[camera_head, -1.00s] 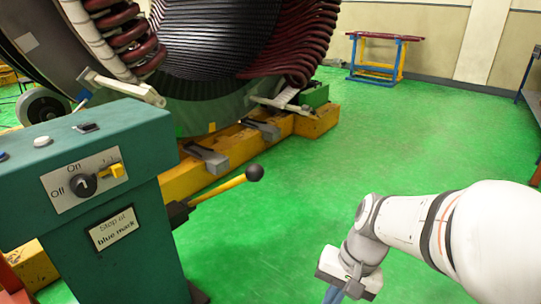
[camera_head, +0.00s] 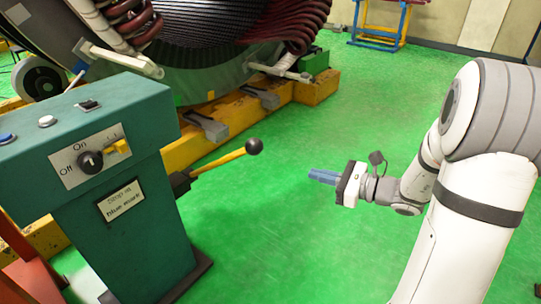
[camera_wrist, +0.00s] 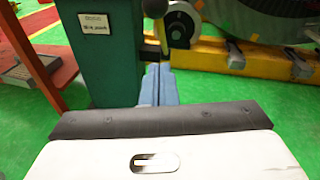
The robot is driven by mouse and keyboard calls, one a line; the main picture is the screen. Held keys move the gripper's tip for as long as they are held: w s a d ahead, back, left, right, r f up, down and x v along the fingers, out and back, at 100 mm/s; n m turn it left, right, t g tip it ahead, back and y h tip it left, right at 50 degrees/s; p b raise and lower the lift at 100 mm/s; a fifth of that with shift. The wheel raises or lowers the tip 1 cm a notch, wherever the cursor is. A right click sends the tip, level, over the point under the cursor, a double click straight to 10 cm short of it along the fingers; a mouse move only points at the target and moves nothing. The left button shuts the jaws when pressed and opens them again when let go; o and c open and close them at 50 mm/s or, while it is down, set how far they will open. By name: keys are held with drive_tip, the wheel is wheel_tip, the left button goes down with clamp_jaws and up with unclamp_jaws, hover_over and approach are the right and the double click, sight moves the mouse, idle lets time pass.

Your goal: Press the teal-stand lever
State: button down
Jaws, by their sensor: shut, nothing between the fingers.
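The teal stand (camera_head: 125,215) is at the left in the head view, with a switch panel on its slanted front. Its lever (camera_head: 220,159) has a yellow shaft and a dark ball knob (camera_head: 253,146), and sticks out to the right, tilted up. My gripper (camera_head: 312,177) has blue fingers, is shut and empty, and points left toward the lever. It is to the right of the knob and slightly lower in the picture, apart from it. In the wrist view the shut blue fingers (camera_wrist: 158,82) show with the teal stand (camera_wrist: 103,58) behind them. A dark ball (camera_wrist: 154,8) shows above the fingertips.
A large stator with dark red windings (camera_head: 295,22) rests on a yellow base (camera_head: 225,115) behind the stand. A blue and yellow trestle (camera_head: 380,38) stands at the back. The green floor right of the stand is clear. A red frame (camera_head: 20,265) is at lower left.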

drive_tip(key=r+b+x, duration=0.1)
drive_tip(key=b+x, duration=0.1)
drive_tip(key=x, duration=0.4)
drive_tip(key=r+b+x, duration=0.2)
drive_tip(key=b+x, duration=0.1)
drive_tip(key=x, duration=0.3)
drive_tip(key=shift+a, duration=0.65)
drive_tip(key=shift+f, duration=0.1)
